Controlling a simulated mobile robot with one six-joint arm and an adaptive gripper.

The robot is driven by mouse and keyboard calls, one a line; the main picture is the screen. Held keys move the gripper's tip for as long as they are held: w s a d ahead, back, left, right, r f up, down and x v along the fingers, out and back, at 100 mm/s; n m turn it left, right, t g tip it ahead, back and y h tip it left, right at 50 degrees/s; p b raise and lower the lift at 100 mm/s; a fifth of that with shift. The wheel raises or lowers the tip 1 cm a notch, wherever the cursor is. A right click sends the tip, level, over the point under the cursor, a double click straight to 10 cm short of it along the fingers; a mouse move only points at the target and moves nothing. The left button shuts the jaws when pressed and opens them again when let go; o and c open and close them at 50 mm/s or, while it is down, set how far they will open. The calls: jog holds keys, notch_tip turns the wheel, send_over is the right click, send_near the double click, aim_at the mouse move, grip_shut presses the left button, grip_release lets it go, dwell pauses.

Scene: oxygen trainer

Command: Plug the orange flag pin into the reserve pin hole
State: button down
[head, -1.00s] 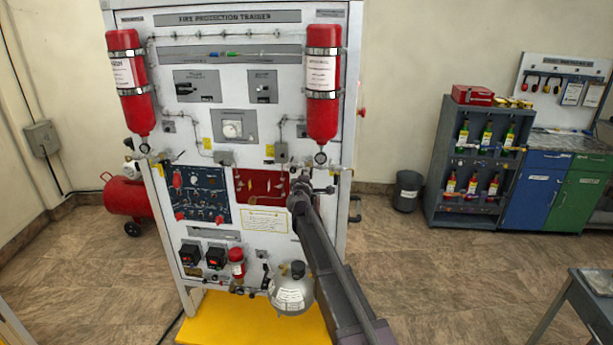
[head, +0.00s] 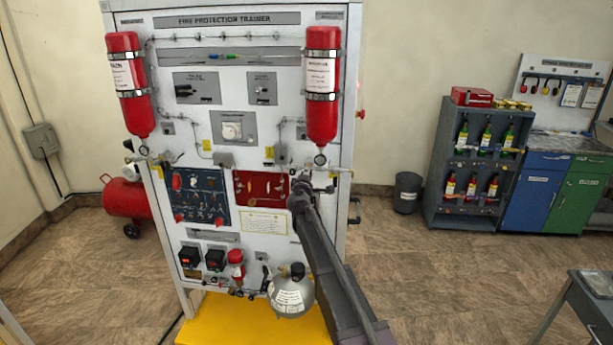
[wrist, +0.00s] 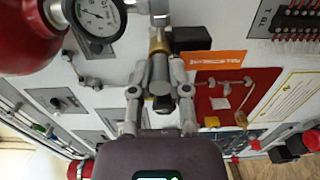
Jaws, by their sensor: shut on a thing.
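The orange flag (wrist: 215,60) of the flag pin shows in the wrist view, just right of my right fingertip. My gripper (wrist: 160,78) is shut; the flag lies against its fingertip region, and the pin's shaft cannot be made out. A dark grey cylinder (wrist: 160,72) with a brass fitting (wrist: 158,41) above it shows between the fingers; whether they touch it is unclear. In the head view my gripper (head: 325,188) is at the panel's right side, below the right red bottle (head: 322,85). The reserve pin hole cannot be made out.
A pressure gauge (wrist: 97,17) and a black block (wrist: 191,38) are close to my fingers. The red panel (head: 262,188) is left of the gripper. A silver bottle (head: 290,293) stands low on the trainer. The floor (head: 400,260) to the right is clear.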

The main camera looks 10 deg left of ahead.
jog(key=shift+w, duration=0.25)
jog(key=c, duration=0.5)
grip_release()
jog(key=shift+s, duration=0.1)
jog(key=s, duration=1.2)
jog(key=shift+a, duration=0.2)
